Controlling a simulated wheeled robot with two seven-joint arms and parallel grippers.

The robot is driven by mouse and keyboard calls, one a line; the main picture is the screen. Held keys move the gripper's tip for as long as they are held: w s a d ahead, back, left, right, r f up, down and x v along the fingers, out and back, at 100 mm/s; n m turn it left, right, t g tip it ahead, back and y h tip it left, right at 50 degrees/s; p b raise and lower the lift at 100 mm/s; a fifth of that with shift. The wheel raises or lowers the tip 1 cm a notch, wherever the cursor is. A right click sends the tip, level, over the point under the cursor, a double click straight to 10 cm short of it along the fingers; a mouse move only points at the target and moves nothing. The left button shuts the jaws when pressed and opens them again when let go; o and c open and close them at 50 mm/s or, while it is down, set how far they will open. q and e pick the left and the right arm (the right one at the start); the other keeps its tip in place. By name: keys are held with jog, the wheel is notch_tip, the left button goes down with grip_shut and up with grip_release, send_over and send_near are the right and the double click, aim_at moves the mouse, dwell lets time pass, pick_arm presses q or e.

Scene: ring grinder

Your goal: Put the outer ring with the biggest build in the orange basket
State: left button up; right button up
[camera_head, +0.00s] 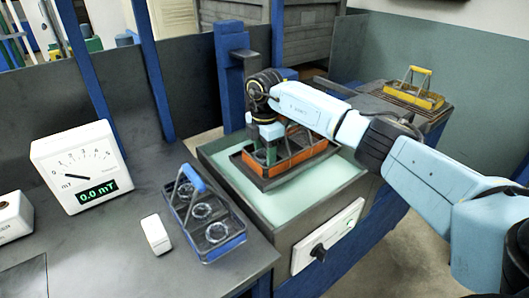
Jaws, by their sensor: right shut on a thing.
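The orange basket (293,163) sits on top of the grey cabinet, partly covered by my right arm. My right gripper (266,154) points down at the basket's left end, with its fingertips low at the basket. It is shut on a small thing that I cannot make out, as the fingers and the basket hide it. My left gripper is not in view.
A meter (84,165) reading 0.0 mT stands on the dark bench, with a small white block (156,234) near the blue basket. A yellow basket (413,96) is at the back right. Blue posts (159,80) rise behind the bench. The bench front is mostly clear.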

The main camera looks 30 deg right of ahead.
jog(key=o, duration=0.9)
jog(key=shift+f, duration=0.1)
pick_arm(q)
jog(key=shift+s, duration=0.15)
pick_arm(e)
jog(key=shift+r, duration=0.35)
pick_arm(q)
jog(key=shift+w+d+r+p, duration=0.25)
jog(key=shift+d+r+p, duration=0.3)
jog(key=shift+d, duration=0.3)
pick_arm(e)
notch_tip(320, 180, up, 12)
jog(key=shift+f, duration=0.2)
jog(key=shift+a, duration=0.1)
